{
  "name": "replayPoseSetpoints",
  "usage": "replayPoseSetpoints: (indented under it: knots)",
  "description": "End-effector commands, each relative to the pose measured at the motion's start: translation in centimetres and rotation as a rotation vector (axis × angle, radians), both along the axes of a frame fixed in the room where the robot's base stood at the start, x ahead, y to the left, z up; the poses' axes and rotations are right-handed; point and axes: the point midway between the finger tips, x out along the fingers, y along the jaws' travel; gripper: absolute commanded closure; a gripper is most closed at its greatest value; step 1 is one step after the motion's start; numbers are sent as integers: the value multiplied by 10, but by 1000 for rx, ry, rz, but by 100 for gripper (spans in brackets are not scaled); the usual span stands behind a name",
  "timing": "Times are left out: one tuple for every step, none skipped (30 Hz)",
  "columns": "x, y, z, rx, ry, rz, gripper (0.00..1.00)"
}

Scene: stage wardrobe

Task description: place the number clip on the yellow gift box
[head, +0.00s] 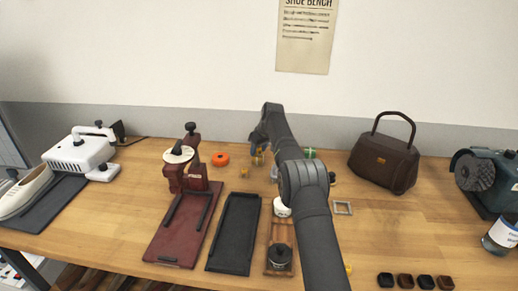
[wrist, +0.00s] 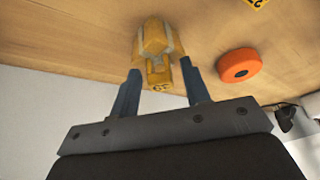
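My gripper (wrist: 160,68) points at the bench in the wrist view, its two blue-grey fingers apart. Between and beyond the fingertips is the yellow gift box (wrist: 153,38) with grey bands. A smaller yellow piece with dark marks, seemingly the number clip (wrist: 160,76), shows between the fingers against the box; narrow gaps appear on both sides of it. I cannot tell exactly how clip and box touch. In the head view my gripper (head: 258,150) is partly hidden by my arm, and yellow (head: 259,160) shows just below it.
An orange roll (wrist: 240,66) lies beside the box, also in the head view (head: 220,159). Another small yellow piece with a dark mark (head: 244,173) lies nearby. A red press (head: 190,180), black tray (head: 234,232) and brown handbag (head: 385,160) stand around.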

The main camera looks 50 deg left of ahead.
Motion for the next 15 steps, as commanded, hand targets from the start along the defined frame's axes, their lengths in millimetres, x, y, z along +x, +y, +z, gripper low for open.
replayPoseSetpoints:
  knots:
    - [0,0,0,0,0,0,56]
    - [0,0,0,0,0,0,56]
    - [0,0,0,0,0,0,56]
    - [0,0,0,0,0,0,56]
    - [0,0,0,0,0,0,56]
    - [0,0,0,0,0,0,56]
    - [0,0,0,0,0,0,56]
    - [0,0,1,0,0,0,56]
    - [0,0,2,1,-1,0,56]
    - [0,0,4,1,-1,0,56]
    - [0,0,6,1,-1,0,56]
    - [0,-2,9,1,-1,0,56]
    - [0,-3,12,1,-1,0,56]
    - [0,-4,16,2,-1,0,56]
    - [0,-6,21,2,-1,0,56]
